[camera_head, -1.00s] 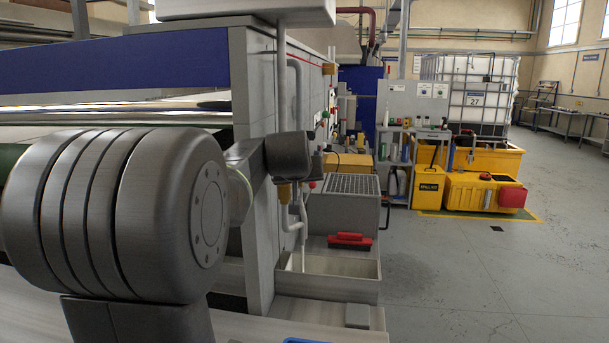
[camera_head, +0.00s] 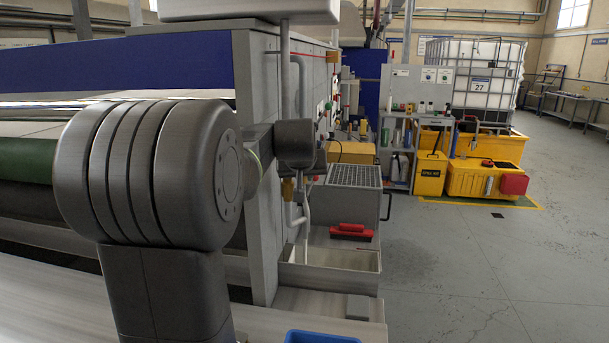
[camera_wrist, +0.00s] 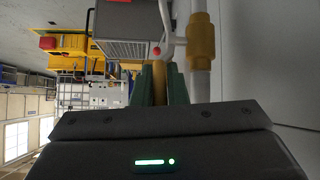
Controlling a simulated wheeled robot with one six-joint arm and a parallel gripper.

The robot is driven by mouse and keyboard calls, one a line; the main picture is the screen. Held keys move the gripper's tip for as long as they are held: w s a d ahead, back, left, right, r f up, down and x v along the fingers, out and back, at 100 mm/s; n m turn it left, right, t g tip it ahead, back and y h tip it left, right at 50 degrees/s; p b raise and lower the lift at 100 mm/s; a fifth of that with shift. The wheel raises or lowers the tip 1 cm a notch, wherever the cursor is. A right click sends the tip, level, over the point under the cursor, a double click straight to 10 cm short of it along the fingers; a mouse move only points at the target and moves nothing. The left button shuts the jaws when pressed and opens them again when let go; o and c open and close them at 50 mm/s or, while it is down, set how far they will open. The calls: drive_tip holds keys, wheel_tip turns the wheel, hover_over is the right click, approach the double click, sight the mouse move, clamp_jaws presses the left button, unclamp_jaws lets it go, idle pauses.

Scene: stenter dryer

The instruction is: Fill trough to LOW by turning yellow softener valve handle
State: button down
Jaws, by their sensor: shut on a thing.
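In the wrist view, the green fingers of my gripper (camera_wrist: 160,88) are closed around the yellow valve handle (camera_wrist: 159,76). The handle lies between the fingers, beside the brass-yellow valve body (camera_wrist: 201,41) on a pale vertical pipe (camera_wrist: 201,84). In the head view, the yellow valve (camera_head: 287,188) shows partly beneath my dark wrist link, and my gripper is hidden there. The pale trough (camera_head: 335,262) stands below, at the machine's end. Its inside is only partly visible; I cannot read a level or a LOW mark.
A yellow spill-kit bin (camera_head: 430,173) and yellow bund (camera_head: 480,179) stand farther back. A blue container (camera_head: 320,337) shows at the bottom edge.

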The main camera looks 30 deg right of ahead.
drive_tip(key=c, duration=1.4)
unclamp_jaws()
drive_tip(key=shift+s+a+f, duration=0.1)
drive_tip(key=shift+f, duration=0.1)
drive_tip(key=shift+c, duration=0.2)
drive_tip(key=shift+r, duration=0.1)
drive_tip(key=b+v, duration=0.2)
drive_tip(key=v, duration=1.1)
drive_tip(key=shift+s+r, duration=0.15)
drive_tip(key=shift+r, duration=0.15)
drive_tip(key=shift+a, duration=0.1)
